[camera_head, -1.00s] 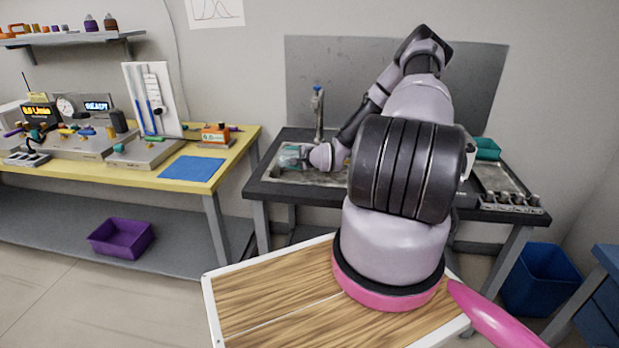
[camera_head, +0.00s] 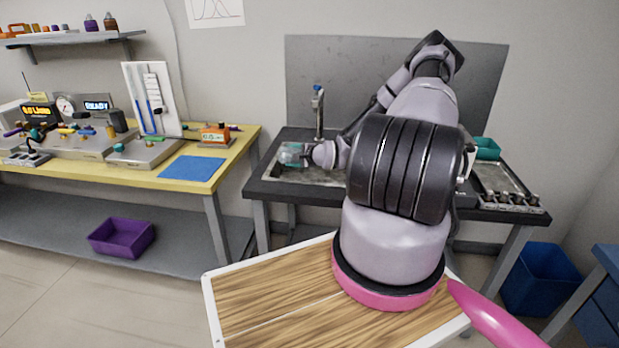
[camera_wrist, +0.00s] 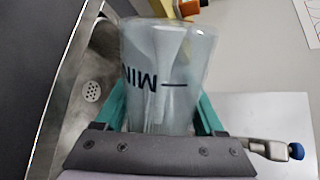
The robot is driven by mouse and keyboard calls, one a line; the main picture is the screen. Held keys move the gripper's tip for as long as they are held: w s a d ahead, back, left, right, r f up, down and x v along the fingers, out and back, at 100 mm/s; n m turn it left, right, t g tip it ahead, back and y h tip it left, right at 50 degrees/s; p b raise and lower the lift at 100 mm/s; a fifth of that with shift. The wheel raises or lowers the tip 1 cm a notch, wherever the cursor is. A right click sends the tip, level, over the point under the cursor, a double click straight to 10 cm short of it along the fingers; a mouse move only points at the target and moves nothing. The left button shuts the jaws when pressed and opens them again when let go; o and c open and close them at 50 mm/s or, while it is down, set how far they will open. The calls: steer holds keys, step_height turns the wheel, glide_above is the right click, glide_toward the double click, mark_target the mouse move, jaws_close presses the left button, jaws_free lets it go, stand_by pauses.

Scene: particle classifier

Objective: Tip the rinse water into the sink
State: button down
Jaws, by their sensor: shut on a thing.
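A clear see-through cup (camera_wrist: 165,75) with a dark MIN mark and a line is held between the teal fingers of my gripper (camera_wrist: 160,108). The MIN lettering reads upside down in the wrist view. In the head view the cup (camera_head: 290,154) is small and bluish, over the left part of the sink (camera_head: 322,176). My gripper is shut on it. The sink basin (camera_wrist: 100,65) and its round drain (camera_wrist: 92,91) show left of the cup in the wrist view. I cannot tell how much water is in the cup.
A tap (camera_head: 318,108) with a blue top stands behind the basin; its blue knob (camera_wrist: 296,151) shows at right in the wrist view. A teal tray (camera_head: 487,148) and several small items (camera_head: 510,202) sit on the counter's right. A yellow bench (camera_head: 120,175) stands left.

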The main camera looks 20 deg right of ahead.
steer(key=shift+w+d+r+m+y+p, duration=0.15)
steer(key=shift+d+r+m+y, duration=0.2)
steer(key=shift+m, duration=0.2)
steer(key=shift+d+r+m+y+p, duration=0.1)
steer(key=shift+d+r+m+y, duration=0.15)
steer(key=shift+m+y, duration=0.25)
steer(key=shift+w+d+r+m+y+p, duration=0.15)
steer(key=shift+d+r+m+y, duration=0.15)
steer(key=shift+m, duration=0.35)
stand_by(2.7)
steer(key=shift+s, duration=0.1)
